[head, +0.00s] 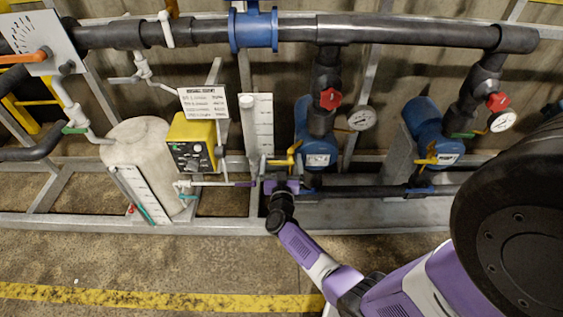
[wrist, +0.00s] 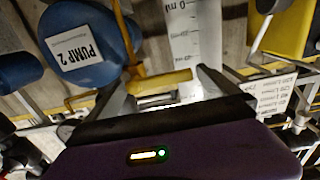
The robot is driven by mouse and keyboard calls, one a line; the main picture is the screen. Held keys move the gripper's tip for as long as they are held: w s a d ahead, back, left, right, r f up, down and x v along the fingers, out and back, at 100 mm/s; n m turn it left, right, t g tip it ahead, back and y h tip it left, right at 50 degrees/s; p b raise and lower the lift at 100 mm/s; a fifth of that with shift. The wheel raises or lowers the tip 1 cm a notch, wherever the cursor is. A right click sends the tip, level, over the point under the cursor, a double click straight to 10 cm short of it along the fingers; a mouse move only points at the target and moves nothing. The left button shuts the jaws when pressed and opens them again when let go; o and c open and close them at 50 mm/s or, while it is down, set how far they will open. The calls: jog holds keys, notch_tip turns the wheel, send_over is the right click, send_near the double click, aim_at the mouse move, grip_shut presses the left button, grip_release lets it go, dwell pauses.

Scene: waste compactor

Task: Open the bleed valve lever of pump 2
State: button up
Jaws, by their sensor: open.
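The blue pump labelled PUMP 2 (wrist: 82,45) fills the upper left of the wrist view, its label upside down. In the head view this pump (head: 312,135) stands right of centre. Its yellow bleed valve lever (wrist: 160,82) points sideways across the wrist view; it also shows in the head view (head: 284,160). My gripper (head: 281,184) is just below the lever in the head view. In the wrist view my gripper (wrist: 166,88) is open, its fingers on either side of the lever's length. Whether either finger touches the lever cannot be told.
A second blue pump (head: 425,122) with a yellow lever stands to the right. A yellow dosing unit (head: 193,143), a measuring column (head: 258,125) and a white tank (head: 142,150) are on the left. The floor in front is clear.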

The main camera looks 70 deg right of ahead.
jog(key=c, duration=2)
jog(key=shift+n, duration=0.3)
jog(key=n+p, duration=0.1)
jog(key=f+n+p, duration=0.1)
jog(key=n, duration=0.1)
jog(key=n+p, duration=0.1)
jog(key=n, duration=0.1)
jog(key=f+n, duration=0.1)
jog(key=n, duration=0.2)
jog(key=shift+s+f+p, duration=0.1)
jog(key=shift+f+p, duration=0.1)
jog(key=shift+p, duration=0.15)
jog(key=shift+s+d+f+n+p, duration=0.15)
jog(key=shift+s+f+n, duration=0.2)
jog(key=shift+n, duration=1.25)
jog(key=shift+s+d+f+n+p, duration=0.15)
jog(key=shift+s+f+n, duration=0.2)
jog(key=shift+n, duration=1.25)
jog(key=shift+s+d+f+n+p, duration=0.15)
jog(key=shift+s+f+n, duration=0.15)
jog(key=shift+n, duration=1.3)
jog(key=shift+s, duration=0.1)
